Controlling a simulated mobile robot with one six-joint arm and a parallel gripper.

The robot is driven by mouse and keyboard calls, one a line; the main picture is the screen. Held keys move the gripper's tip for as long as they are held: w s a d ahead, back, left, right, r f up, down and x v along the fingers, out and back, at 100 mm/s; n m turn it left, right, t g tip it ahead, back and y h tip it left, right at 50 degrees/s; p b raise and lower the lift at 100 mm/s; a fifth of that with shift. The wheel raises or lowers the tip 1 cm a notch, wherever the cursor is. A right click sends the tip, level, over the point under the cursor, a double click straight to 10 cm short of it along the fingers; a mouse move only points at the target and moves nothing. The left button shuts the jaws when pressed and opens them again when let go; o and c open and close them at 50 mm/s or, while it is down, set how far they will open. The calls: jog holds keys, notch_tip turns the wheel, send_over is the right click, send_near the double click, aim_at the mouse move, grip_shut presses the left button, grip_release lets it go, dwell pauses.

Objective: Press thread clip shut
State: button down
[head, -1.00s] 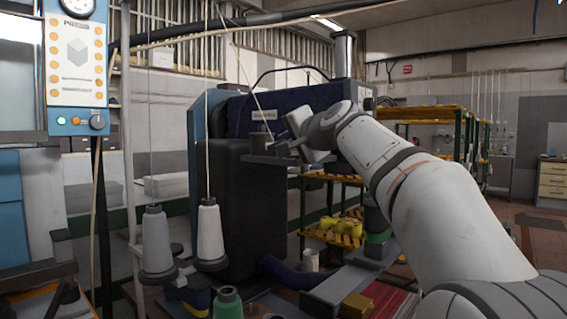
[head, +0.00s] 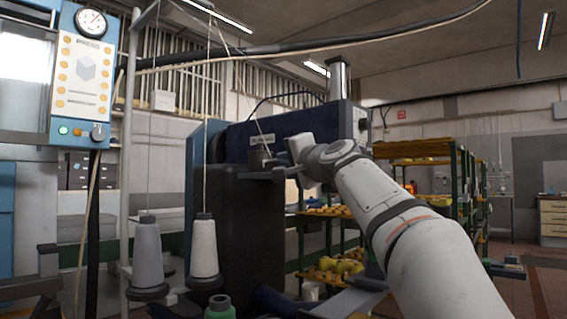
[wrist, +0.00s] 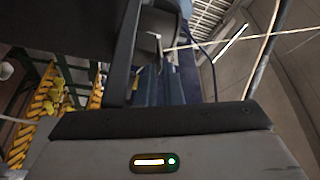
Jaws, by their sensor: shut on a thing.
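My gripper (head: 270,165) is at the front of the dark blue machine head (head: 290,125), at the end of my white arm. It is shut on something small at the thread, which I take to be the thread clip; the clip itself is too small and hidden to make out. A pale thread (head: 230,70) slants down from above to the gripper. In the wrist view my gripper's grey body fills the bottom, with a dark finger (wrist: 124,55) above it. The thread (wrist: 225,42) crosses behind the finger there.
Grey (head: 147,255) and white (head: 204,248) thread cones stand left of the machine, with a green spool (head: 219,308) below. A control panel (head: 83,75) hangs at the left. Racks with yellow lasts (head: 340,265) stand behind.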

jog(key=c, duration=1.6)
grip_release()
jog(key=shift+f, duration=0.2)
